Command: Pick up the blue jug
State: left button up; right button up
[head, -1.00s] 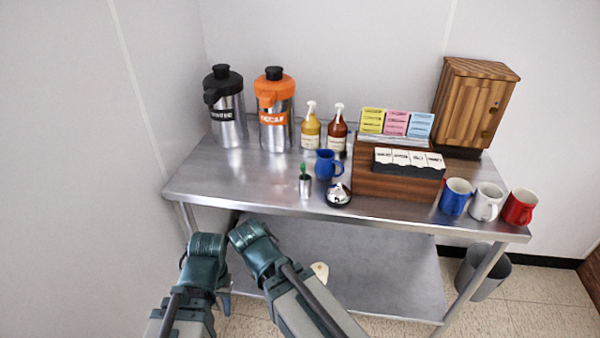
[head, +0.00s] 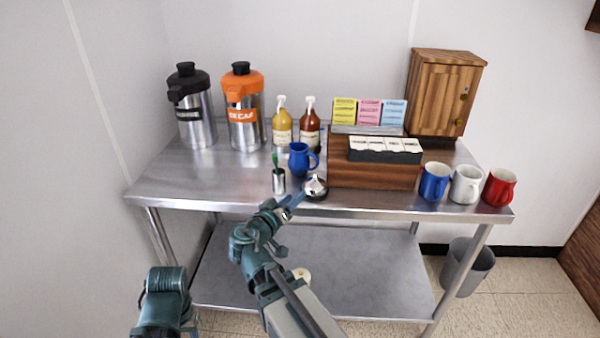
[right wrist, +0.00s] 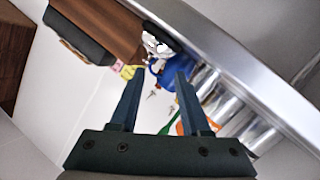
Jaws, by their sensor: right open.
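The blue jug (head: 299,161) stands upright on the steel table, its handle to the right. It sits behind a small steel cup with a green item (head: 279,181) and a round metal-and-white item (head: 315,187). My right gripper (head: 291,203) is in front of the table's front edge, apart from the jug, open and empty. In the right wrist view the jug (right wrist: 172,72) shows beyond and partly behind the two open fingers (right wrist: 157,80). Only part of my left arm shows at the lower left; its gripper is not in view.
The steel table (head: 175,185) also holds two airpots (head: 244,128), two pump bottles (head: 310,130), a wooden packet organizer (head: 365,174), a wooden cabinet (head: 436,95) and three mugs (head: 434,182). A lower shelf (head: 370,275) is below. A grey bin (head: 467,265) stands at right.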

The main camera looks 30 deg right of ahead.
aim_at(306, 182)
jog(key=w+d, duration=0.2)
jog(key=w+d+r+t, duration=0.1)
jog(key=w+d, duration=0.1)
jog(key=w+d+r+t+h, duration=0.1)
jog(key=w+d, duration=0.1)
jog(key=shift+d+r+b, duration=0.15)
jog(key=shift+d+b, duration=0.2)
jog(key=shift+w+d, duration=0.3)
jog(key=shift+d, duration=0.3)
jog(key=shift+w, duration=0.1)
jog(key=x, duration=0.5)
jog(key=shift+d, duration=0.15)
jog(key=shift+c, duration=0.4)
grip_shut()
